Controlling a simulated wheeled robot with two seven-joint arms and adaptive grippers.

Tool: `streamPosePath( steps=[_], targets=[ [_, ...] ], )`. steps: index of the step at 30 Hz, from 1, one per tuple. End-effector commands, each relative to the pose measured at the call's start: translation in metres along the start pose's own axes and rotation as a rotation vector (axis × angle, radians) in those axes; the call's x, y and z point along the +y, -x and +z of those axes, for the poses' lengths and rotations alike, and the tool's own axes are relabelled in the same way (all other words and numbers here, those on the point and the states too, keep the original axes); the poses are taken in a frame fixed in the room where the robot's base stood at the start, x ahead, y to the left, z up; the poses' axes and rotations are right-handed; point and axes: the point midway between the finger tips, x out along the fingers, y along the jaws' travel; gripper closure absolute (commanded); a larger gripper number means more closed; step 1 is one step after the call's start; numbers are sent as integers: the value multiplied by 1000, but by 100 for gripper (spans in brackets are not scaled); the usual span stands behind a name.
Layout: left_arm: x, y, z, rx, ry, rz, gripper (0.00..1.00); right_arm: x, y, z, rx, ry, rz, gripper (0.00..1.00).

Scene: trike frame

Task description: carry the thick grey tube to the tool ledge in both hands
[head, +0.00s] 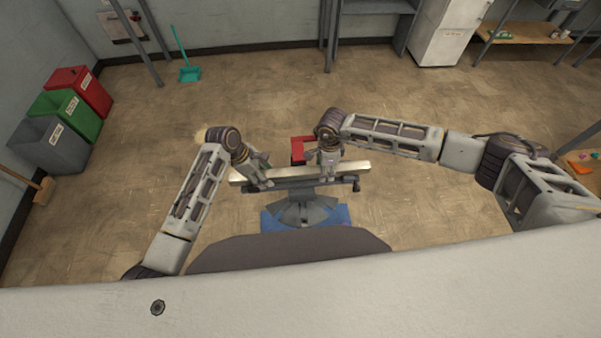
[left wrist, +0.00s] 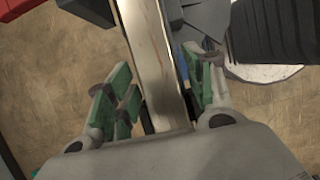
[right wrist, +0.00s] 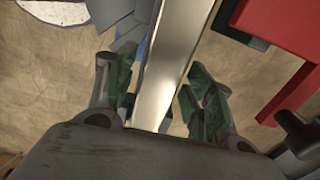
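The thick grey tube (head: 291,172), a straight shiny bar, lies roughly level across a dark grey stand (head: 302,207) in the head view. My left gripper (head: 262,179) is at its left part and my right gripper (head: 328,170) is right of its middle. In the left wrist view the tube (left wrist: 147,50) runs between open green-padded fingers, with a gap on the left. In the right wrist view the tube (right wrist: 176,60) also runs between open fingers, with gaps beside it. I cannot tell which surface is the tool ledge.
A red part (head: 299,147) stands just behind the tube. The stand has a blue base (head: 337,214). A wooden-topped bench (head: 527,33) is at the far right, beside a white cabinet (head: 447,35). Bins (head: 50,145) line the left wall. The floor between is mostly clear.

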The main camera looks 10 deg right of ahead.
Motion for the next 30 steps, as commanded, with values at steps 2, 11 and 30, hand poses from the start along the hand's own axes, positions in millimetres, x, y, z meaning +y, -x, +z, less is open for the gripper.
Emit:
streamPosePath(
  steps=[2,11,30],
  targets=[
    [0,0,0,0,0,0,62,0,0,0,0,0,0,62],
    [0,0,0,0,0,0,100,0,0,0,0,0,0,100],
    [1,3,1,-1,-1,2,100,-1,3,0,-1,0,-2,100]
  ],
)
